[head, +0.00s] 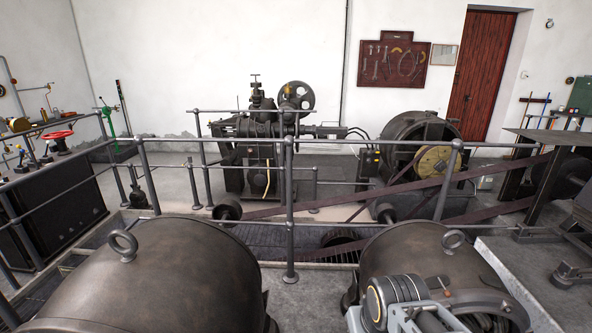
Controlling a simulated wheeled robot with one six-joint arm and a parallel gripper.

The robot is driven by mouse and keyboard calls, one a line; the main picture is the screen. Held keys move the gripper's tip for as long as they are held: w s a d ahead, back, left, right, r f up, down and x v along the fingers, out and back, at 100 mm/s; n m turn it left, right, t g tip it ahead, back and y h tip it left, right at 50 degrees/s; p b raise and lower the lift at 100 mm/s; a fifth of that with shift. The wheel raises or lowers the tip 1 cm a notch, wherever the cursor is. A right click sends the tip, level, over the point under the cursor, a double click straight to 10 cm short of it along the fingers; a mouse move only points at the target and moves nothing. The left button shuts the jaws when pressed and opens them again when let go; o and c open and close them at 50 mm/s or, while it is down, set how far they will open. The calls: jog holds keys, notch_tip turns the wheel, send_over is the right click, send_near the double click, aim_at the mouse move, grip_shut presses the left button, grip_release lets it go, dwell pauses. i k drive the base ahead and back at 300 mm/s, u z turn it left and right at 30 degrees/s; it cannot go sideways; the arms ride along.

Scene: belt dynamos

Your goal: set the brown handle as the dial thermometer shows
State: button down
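I cannot make out a brown handle or a dial thermometer for certain. At the left edge, a bench with pipes and fittings carries a red handwheel (57,134), a brass-coloured fitting (19,124) and several small levers, too small to tell apart. A thin orange-brown lever (36,88) stands out from a pipe above them. A small round object (2,90) is cut by the left edge; its face cannot be read. Part of my arm shows at the bottom right, in front of a dark machine housing. My gripper's fingers are not in view.
Grey railings (290,200) cross the middle. Two large dark rounded housings (150,275) (425,262) fill the foreground. Belts (400,188) run to a dynamo (420,140). A green lever (106,118) stands behind the left railing. A tool board (393,64) and red door (482,65) are behind.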

aim_at(448, 294)
jog(key=z, duration=1.35)
